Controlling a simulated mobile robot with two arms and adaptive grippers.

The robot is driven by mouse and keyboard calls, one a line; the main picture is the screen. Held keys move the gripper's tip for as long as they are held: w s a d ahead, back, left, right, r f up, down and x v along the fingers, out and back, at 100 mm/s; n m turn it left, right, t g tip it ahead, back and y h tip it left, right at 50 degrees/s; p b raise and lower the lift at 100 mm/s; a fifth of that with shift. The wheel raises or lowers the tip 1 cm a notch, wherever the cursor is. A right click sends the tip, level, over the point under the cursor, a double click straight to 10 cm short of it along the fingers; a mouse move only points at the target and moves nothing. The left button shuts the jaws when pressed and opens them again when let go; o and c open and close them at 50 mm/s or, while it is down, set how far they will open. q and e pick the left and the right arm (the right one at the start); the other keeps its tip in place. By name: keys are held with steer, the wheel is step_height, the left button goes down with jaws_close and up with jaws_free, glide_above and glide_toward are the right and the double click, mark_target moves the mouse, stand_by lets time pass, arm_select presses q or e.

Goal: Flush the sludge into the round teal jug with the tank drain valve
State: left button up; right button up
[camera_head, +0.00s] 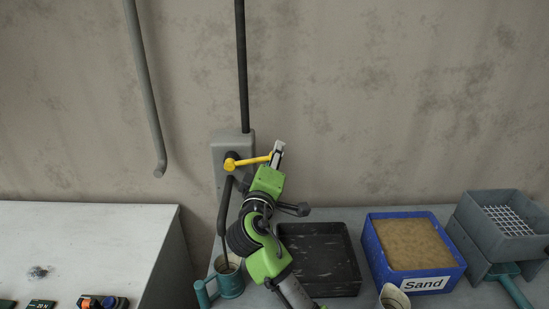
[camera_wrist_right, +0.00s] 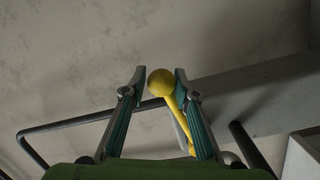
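The yellow valve lever (camera_head: 250,161) sits on a grey wall box (camera_head: 219,150). My right gripper (camera_head: 278,150) is at the lever's right end. In the right wrist view my right gripper (camera_wrist_right: 160,76) has its fingers apart, with the lever's yellow ball end (camera_wrist_right: 160,82) between the tips; whether they touch it is unclear. A dark drain pipe (camera_head: 223,215) runs down from the box to the round teal jug (camera_head: 231,285), which stands upright with its handle to the left. Its contents cannot be made out. My left gripper is out of view.
A black tray (camera_head: 345,288), a blue sand box (camera_head: 450,270) and a grey sieve crate (camera_head: 480,240) stand right of the jug. A pale cup (camera_head: 393,297) is at the front edge. A grey table (camera_head: 90,240) is at left, beyond a gap.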

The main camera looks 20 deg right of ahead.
steer(key=shift+o, duration=0.7)
steer(key=shift+w+f, duration=0.1)
steer(key=shift+w, duration=0.05)
steer(key=v, duration=1.2)
steer(key=shift+d, duration=0.1)
stand_by(5.8)
